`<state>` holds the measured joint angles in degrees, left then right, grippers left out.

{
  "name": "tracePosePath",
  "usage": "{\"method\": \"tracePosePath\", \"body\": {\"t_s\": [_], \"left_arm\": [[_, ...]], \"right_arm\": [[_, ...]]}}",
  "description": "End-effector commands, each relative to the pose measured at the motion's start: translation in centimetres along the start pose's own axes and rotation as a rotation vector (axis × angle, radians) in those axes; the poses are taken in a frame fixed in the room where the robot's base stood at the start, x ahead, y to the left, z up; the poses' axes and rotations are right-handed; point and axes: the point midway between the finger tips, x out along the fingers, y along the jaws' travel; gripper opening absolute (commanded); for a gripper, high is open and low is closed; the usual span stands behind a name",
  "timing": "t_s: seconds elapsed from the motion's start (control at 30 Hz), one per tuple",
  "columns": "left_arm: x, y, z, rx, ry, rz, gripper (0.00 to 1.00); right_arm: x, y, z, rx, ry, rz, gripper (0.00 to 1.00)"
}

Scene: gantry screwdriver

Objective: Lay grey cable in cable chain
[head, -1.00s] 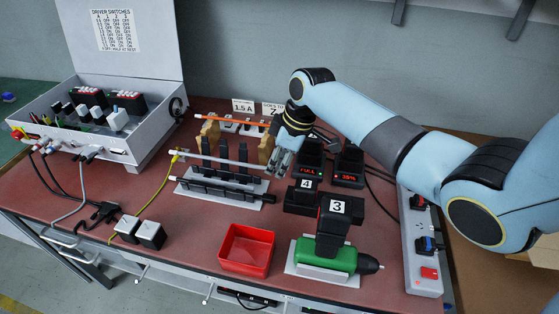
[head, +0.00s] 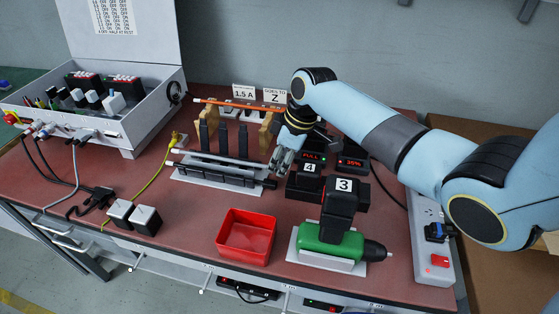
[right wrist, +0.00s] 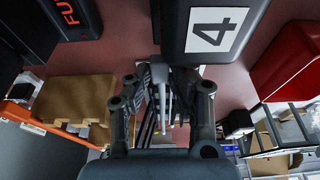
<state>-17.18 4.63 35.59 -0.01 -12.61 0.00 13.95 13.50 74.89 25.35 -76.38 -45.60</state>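The grey cable (head: 215,158) runs nearly level, left to right, just in front of the black posts (head: 222,138). It is close above the black cable chain (head: 220,178) on its pale base; whether it touches the chain I cannot tell. My right gripper (head: 278,168) is at the cable's right end, above the chain's right end. In the right wrist view its fingers (right wrist: 161,85) are close together around the grey cable, which runs away between them. My left gripper is not in view.
Battery 4 (head: 309,169), the chargers (head: 352,161) and the green drill (head: 325,238) with battery 3 stand close right. A red tray (head: 246,237) lies in front. The open driver box (head: 150,115) stands left.

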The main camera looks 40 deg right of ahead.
Motion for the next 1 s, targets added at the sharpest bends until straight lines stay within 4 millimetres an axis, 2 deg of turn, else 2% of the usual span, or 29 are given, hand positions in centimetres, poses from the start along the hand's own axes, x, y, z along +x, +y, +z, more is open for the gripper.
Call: {"method": "tracePosePath", "body": {"t_s": [0.03,0.2,0.53,0.67,1.0], "left_arm": [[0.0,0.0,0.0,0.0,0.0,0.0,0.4],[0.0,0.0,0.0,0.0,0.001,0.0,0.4],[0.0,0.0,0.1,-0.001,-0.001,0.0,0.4],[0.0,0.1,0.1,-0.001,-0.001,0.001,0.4],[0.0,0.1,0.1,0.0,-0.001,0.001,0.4]], "right_arm": [[0.0,0.0,0.0,0.0,0.001,0.0,0.27],[0.0,0.0,0.0,0.0,0.0,0.0,0.47],[-0.6,0.1,0.0,0.0,0.0,0.001,0.47],[-2.6,0.1,0.0,-0.002,0.001,0.003,0.47],[-9.8,0.1,0.0,-0.001,0.0,0.002,0.47]]}}
